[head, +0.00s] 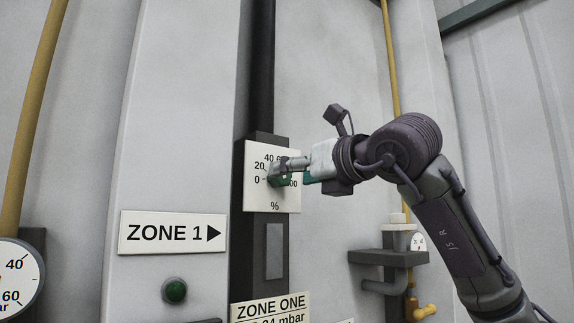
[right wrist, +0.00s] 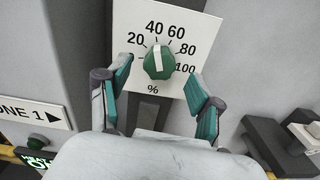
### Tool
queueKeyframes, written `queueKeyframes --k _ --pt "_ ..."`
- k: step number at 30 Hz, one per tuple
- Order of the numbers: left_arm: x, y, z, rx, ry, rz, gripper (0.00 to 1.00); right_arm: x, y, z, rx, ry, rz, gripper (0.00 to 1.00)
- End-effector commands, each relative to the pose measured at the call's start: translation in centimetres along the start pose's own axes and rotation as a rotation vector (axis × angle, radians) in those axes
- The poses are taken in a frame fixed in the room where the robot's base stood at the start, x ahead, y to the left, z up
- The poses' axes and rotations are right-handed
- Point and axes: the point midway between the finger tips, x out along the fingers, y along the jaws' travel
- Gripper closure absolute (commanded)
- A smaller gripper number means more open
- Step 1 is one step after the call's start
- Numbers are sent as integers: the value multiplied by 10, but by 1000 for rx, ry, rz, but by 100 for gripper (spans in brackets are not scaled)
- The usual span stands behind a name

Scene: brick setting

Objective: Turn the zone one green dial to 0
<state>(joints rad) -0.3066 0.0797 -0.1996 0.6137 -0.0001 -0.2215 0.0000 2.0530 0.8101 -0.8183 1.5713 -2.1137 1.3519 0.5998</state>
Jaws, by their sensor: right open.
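The green dial (right wrist: 158,63) sits on a white percent scale plate (right wrist: 203,28) in the right wrist view. Its white stripe stands nearly upright, with its upper end near 40. The 0 mark is hidden there, but shows at the left of the scale plate (head: 254,205) in the head view. My right gripper (right wrist: 159,78) is open, one finger toward each side of the dial, with visible gaps in the wrist view. In the head view the right gripper (head: 278,172) covers much of the dial; contact cannot be told. My left gripper is not in view.
A ZONE 1 arrow sign (head: 172,233) and a green button (head: 175,291) are left of the dial. A ZONE ONE label (head: 270,308) is below. Grey pipework (head: 388,257) protrudes at lower right. A gauge (head: 15,280) is at far left.

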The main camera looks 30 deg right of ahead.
Motion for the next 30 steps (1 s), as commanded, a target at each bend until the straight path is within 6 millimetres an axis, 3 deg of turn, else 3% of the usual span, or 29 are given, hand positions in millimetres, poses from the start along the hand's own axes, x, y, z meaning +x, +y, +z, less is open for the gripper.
queueKeyframes --k 5,17,27,30 --pt "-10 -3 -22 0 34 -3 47 21 0 2 0 0 1 35" --pt "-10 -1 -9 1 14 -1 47 27 0 0 0 -2 1 36" --pt "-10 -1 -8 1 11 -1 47 26 0 0 0 -2 1 93" --pt "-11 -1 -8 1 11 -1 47 26 0 0 -2 -2 1 95"
